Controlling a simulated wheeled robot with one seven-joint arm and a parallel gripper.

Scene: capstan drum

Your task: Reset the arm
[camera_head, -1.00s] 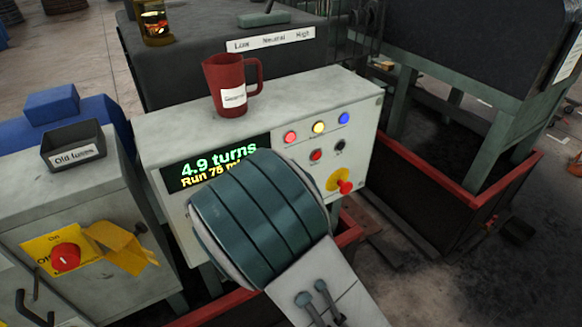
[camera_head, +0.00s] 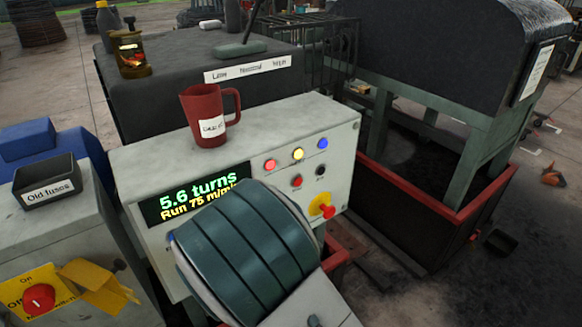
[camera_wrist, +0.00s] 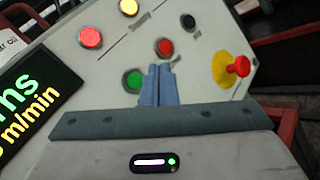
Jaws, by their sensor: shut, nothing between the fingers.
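My gripper (camera_wrist: 160,72) is shut and empty in the wrist view, its two blue-grey fingers side by side. In that view the tips are just right of the green button (camera_wrist: 133,80) and below the red button (camera_wrist: 164,46); whether they touch the panel I cannot tell. The control panel (camera_head: 337,150) is a pale grey box with a lit display (camera_head: 203,195) reading 5.6 turns and Run 75 m/min. In the head view, a dark teal banded part of my arm covers the panel's lower front and hides the gripper and green button.
A red mug (camera_head: 209,120) stands on the panel's top edge. A red stop knob on a yellow plate (camera_head: 322,207) sits at the panel's right. An Old fuses box (camera_head: 47,183) and a yellow-plated switch (camera_head: 40,297) are at left. A red-rimmed bin (camera_head: 440,195) stands at right.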

